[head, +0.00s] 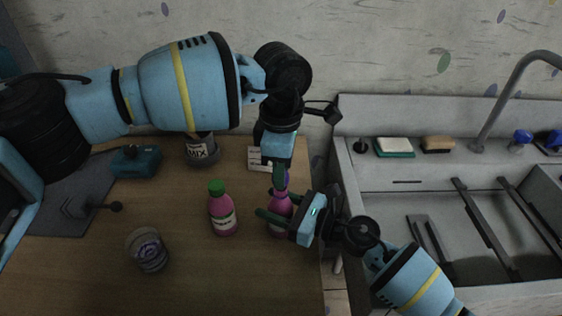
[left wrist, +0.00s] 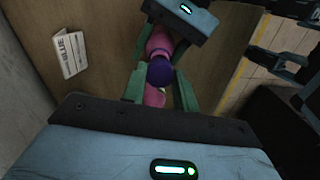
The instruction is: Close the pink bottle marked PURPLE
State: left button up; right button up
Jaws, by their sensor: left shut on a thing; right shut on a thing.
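A pink bottle (head: 279,222) stands near the table's right edge; it also shows in the left wrist view (left wrist: 158,40). My right gripper (head: 279,214) is shut around its body from the right. A purple cap (head: 281,181) sits right at the bottle's mouth, and in the left wrist view the cap (left wrist: 160,74) is between my green fingers. My left gripper (head: 280,172) is shut on the cap from above. Whether the cap is seated on the neck, I cannot tell. The held bottle's label is hidden by my right gripper.
A second pink bottle (head: 222,212) with a green cap stands to the left. A patterned jar (head: 148,251), a teal box (head: 136,161), a pot marked MIX (head: 201,151) and a small printed card (head: 260,157) are on the table (head: 190,285). A sink (head: 440,215) lies right.

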aim_at(280, 204)
dwell(0.4)
pick_arm(q)
jog(key=shift+f, duration=0.9)
jog(key=shift+f, duration=0.55)
jog(key=m, duration=1.8)
jog(key=shift+m, duration=0.4)
jog(key=m, duration=0.7)
